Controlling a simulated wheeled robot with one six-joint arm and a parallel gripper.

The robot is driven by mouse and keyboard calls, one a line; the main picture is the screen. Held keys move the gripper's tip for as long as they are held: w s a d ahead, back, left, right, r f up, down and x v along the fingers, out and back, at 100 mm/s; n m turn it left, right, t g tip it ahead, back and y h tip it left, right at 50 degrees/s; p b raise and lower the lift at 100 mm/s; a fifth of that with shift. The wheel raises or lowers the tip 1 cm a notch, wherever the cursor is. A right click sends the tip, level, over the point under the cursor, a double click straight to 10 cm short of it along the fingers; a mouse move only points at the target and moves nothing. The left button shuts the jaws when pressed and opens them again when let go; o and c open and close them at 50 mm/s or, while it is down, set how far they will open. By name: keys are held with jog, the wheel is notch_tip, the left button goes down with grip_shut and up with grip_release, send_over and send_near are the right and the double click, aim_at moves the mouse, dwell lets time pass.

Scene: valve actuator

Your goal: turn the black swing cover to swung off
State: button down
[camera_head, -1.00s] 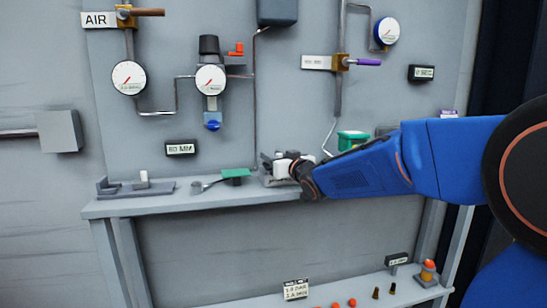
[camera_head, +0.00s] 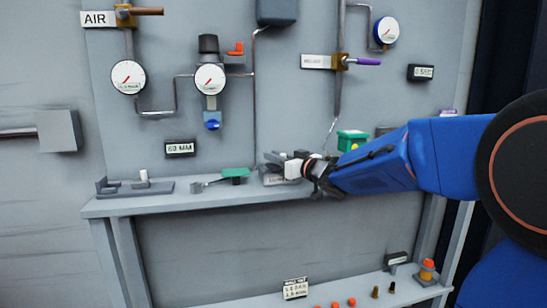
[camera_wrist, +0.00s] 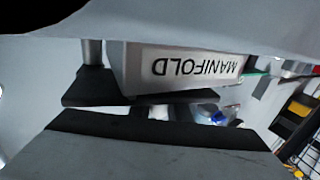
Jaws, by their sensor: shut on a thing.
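The manifold unit (camera_head: 275,180) sits on the grey shelf, just right of the green-topped piece. Its white MANIFOLD label (camera_wrist: 195,67) appears upside down in the wrist view. Below it there is a dark flat bar (camera_wrist: 140,98), which looks like the black swing cover. My gripper (camera_head: 292,168) reaches in from the right at the unit and is shut on the cover. The grip itself is mostly hidden by the gripper body and the close view, and the cover's exact angle cannot be told.
The grey shelf (camera_head: 200,205) carries a grey fixture (camera_head: 135,187) at left and a green-topped piece (camera_head: 235,173) beside the unit. A green box (camera_head: 352,140) stands behind my arm. Gauges and pipes line the wall above. A lower shelf holds small parts.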

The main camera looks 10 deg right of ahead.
jog(key=shift+s+d+r+n+g+y, duration=0.1)
jog(key=shift+s+d+n+g+y, duration=0.15)
jog(key=shift+n+y, duration=0.2)
jog(key=c, duration=1.7)
grip_release()
jog(key=shift+o, duration=0.2)
jog(key=shift+s, duration=0.15)
jog(key=v, duration=1.7)
jog(key=shift+d, duration=0.1)
